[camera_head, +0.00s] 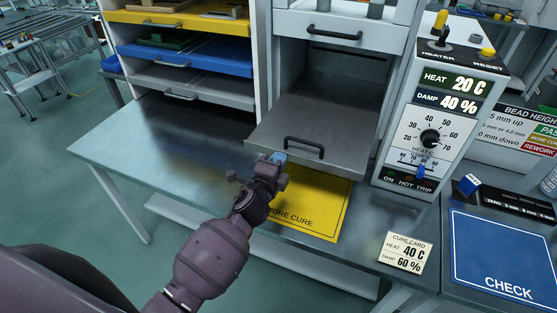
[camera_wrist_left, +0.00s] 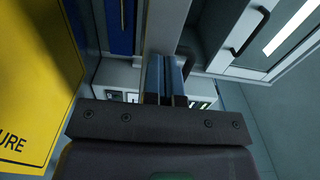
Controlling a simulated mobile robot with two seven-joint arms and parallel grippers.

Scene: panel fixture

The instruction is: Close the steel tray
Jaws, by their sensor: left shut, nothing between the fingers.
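The steel tray (camera_head: 318,118) is a wide grey tray pulled out of the open bay in the middle of the head view. Its front carries a dark bar handle (camera_head: 304,144). My left gripper (camera_head: 279,157) is in front of the tray's front face, left of the handle. Its blue fingertips are shut with nothing between them and overlap the lower front edge in the picture; I cannot tell whether they touch it. In the left wrist view the fingers (camera_wrist_left: 165,78) lie side by side. My right gripper is not in view.
A yellow mat (camera_head: 315,200) lies on the bench below the tray. A control box (camera_head: 437,125) with dials stands to the right, with a cure card (camera_head: 405,252) before it. A rack at left holds yellow, blue and grey trays (camera_head: 190,83). The bench's left part is clear.

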